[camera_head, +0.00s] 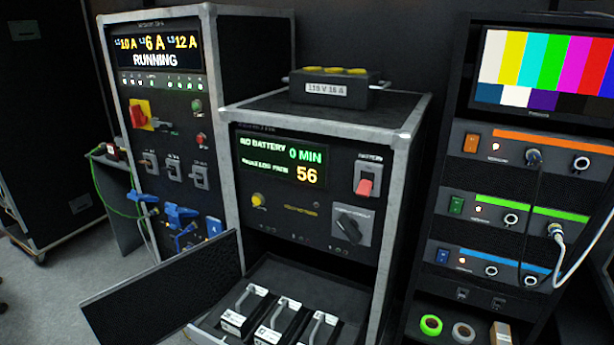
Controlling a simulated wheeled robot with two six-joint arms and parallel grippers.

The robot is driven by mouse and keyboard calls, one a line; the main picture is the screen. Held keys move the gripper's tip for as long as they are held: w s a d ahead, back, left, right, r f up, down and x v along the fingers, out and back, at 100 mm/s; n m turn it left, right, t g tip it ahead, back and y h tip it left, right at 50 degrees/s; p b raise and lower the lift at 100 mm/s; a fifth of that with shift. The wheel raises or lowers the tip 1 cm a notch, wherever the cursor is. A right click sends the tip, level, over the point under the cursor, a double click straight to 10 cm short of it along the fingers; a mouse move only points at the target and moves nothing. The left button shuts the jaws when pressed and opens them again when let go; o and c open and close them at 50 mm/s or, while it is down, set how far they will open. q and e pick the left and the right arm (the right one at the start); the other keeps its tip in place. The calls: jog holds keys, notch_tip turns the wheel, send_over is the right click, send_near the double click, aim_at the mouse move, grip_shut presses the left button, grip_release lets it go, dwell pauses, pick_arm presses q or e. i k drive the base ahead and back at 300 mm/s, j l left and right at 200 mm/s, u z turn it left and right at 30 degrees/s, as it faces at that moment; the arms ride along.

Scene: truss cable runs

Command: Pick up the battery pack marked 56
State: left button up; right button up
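Three black battery packs with grey handles and white labels stand side by side in an open drawer (214,334) at the bottom centre: a left pack (236,318), a middle pack (270,333) and a right pack (304,336). The labels are too small to read, so I cannot tell which pack is marked 56. The cabinet display (280,160) above the drawer reads "NO BATTERY", "0 MIN" and "56". Neither of my grippers is in view.
A dark door panel (165,292) hangs open left of the drawer. A black box (335,90) sits on the cabinet. The left rack (160,90) has blue connectors (182,222). The right rack (510,215) carries cables, with tape rolls (431,325) below. Grey floor (80,290) shows at left.

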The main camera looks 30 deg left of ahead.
aim_at(244, 313)
jog(key=u, duration=1.15)
